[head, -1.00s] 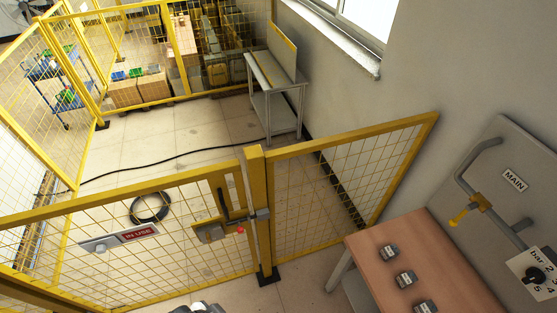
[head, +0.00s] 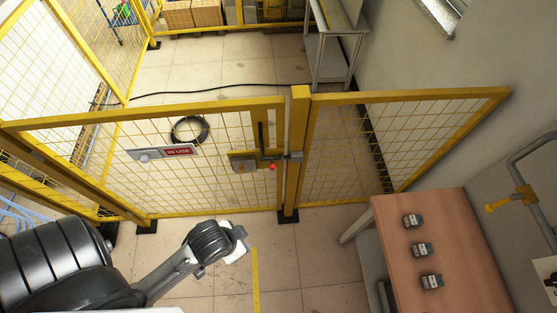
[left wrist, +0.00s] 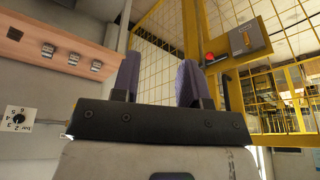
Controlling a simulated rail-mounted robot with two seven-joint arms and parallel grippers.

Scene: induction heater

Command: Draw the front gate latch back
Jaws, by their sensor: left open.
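The front gate (head: 90,118) is a yellow mesh frame standing against a yellow post (head: 298,150). Its latch (head: 245,163) is a grey and yellow plate with a red knob (head: 272,167) beside it and a bolt end (head: 295,156) at the post. The latch also shows in the left wrist view (left wrist: 240,42), upper right, with its red knob (left wrist: 209,58). My left gripper (head: 242,236) is on the near side of the gate, below the latch in the picture and apart from it. In the left wrist view its two purple fingers (left wrist: 160,82) are spread with nothing between them.
A wooden-topped table (head: 440,220) with several small grey blocks stands at right. A fixed mesh panel (head: 350,150) runs from the post towards the wall. A red "IN USE" sign (head: 178,151) hangs on the gate. Bare floor lies between my left gripper and the gate.

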